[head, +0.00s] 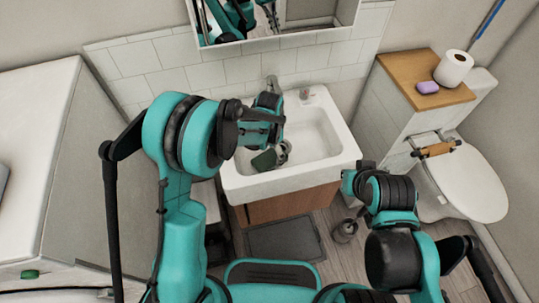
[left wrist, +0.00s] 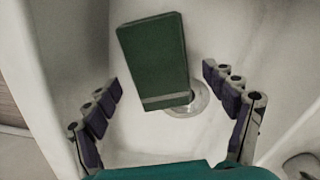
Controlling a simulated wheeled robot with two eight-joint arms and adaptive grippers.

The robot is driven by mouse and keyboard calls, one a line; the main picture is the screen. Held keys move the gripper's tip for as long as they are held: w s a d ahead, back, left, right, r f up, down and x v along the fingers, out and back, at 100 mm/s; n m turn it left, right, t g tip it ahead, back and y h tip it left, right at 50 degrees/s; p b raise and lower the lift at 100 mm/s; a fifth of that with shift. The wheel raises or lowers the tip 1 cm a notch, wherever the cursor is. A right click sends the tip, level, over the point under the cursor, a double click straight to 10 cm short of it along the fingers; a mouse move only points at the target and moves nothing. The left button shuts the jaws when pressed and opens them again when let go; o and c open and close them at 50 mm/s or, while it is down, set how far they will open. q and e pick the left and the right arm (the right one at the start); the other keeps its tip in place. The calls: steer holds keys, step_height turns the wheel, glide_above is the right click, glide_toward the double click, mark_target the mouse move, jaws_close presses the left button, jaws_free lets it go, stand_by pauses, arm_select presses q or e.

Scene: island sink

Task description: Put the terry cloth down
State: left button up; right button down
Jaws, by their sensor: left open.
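The terry cloth (left wrist: 155,60) is a dark green folded rectangle with a pale stripe near one end. In the left wrist view it is over the white sink basin, partly covering the drain (left wrist: 188,97). My left gripper (left wrist: 168,103) is open, its fingers spread apart on either side of the cloth's near end and not touching it. In the head view the cloth (head: 264,160) shows as a dark patch by my left gripper (head: 279,150), inside the sink (head: 325,176). Whether it lies fully on the basin floor is unclear. My right gripper (head: 352,181) is beside the sink's right front corner; its fingers are unclear.
A faucet (head: 271,84) stands at the sink's back edge. A grey mat (head: 285,240) lies on the floor in front.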

mark_target(269, 157)
arm_select(q)
step_height(269, 157, up, 9)
steer(key=p, duration=0.2)
steer(key=shift+r+p, duration=0.2)
steer(key=shift+p, duration=0.1)
steer(key=s+a+r+n+t, duration=0.45)
steer(key=s+a+r, duration=0.4)
steer(key=r, duration=0.35)
steer(key=s+a+n+t, duration=0.2)
steer(key=s+a+n, duration=0.3)
steer(key=s, duration=0.4)
steer(key=shift+s+a+r+t, duration=0.25)
steer(key=shift+a+r+t, duration=0.1)
steer(key=shift+a+r, duration=0.15)
